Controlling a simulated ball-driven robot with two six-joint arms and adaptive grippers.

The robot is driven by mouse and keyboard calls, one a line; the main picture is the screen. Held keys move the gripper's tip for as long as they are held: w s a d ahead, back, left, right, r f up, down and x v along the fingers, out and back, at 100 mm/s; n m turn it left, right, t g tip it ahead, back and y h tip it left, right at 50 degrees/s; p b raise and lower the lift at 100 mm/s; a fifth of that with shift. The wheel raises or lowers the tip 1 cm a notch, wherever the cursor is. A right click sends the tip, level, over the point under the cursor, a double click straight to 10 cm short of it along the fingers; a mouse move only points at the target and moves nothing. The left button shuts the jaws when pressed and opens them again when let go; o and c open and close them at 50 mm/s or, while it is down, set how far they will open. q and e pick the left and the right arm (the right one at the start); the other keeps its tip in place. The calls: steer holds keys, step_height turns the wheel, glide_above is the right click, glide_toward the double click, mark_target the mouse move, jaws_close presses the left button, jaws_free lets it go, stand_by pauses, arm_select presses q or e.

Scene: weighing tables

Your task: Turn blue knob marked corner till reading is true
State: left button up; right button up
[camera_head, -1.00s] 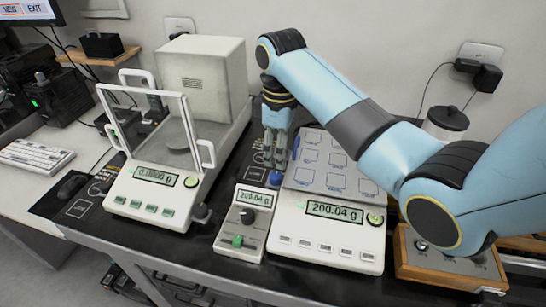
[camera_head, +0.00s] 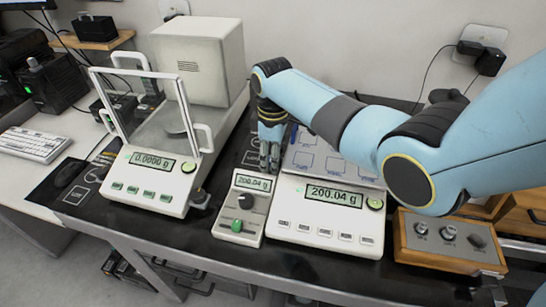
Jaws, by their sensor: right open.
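The blue knob at that corner is hidden behind the fingers. A bit of blue (camera_head: 294,135) shows farther back along the balance's left side. The balance display (camera_head: 334,195) reads 200.04 g. My left gripper is not in view.
An analytical balance (camera_head: 162,187) with a glass draft shield stands to the left, reading about 0.0000 g. A wooden weight box (camera_head: 450,243) with several metal weights sits to the right. The dark bench (camera_head: 205,235) is bare along its front edge.

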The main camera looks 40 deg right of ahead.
steer(key=shift+c, duration=0.3)
jaws_close()
steer(key=m+p, duration=0.2)
steer(key=shift+r+m, duration=0.3)
steer(key=shift+f+m+p, duration=0.2)
steer(key=shift+m+p, duration=0.4)
steer(key=shift+m, duration=0.4)
steer(key=shift+o, duration=0.3)
jaws_free()
step_height(320, 180, up, 12)
